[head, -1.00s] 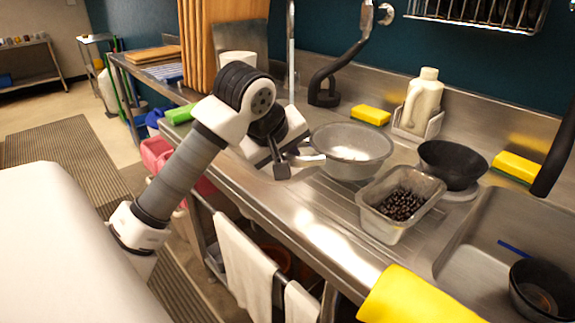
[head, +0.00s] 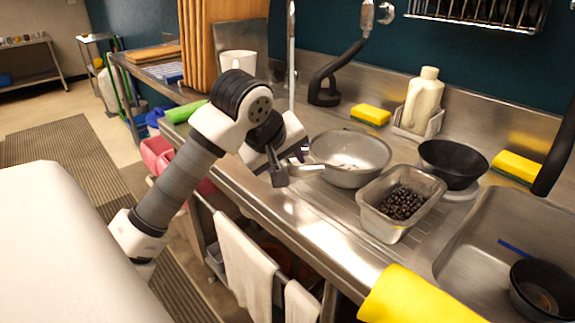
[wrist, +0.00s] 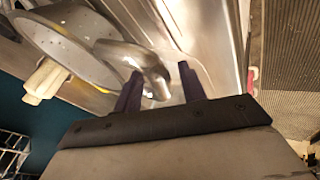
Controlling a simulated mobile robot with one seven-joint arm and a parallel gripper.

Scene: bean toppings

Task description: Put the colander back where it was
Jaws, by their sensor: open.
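The grey metal colander (head: 347,176) sits on the steel counter beside the metal tub of dark beans, its handle pointing left toward my gripper. In the wrist view the colander (wrist: 66,50) is at the upper left, and its metal handle (wrist: 135,55) reaches to my left finger. In the head view my gripper (head: 289,168) is at the handle end, partly hidden by my wrist.
The bean tub (head: 392,227) stands right of the colander, with a black bowl (head: 452,165) behind it. A soap bottle (head: 422,98) and yellow sponge (head: 371,115) are at the back. The sink (head: 480,235) is at the right. A tap post (head: 291,60) rises behind my gripper.

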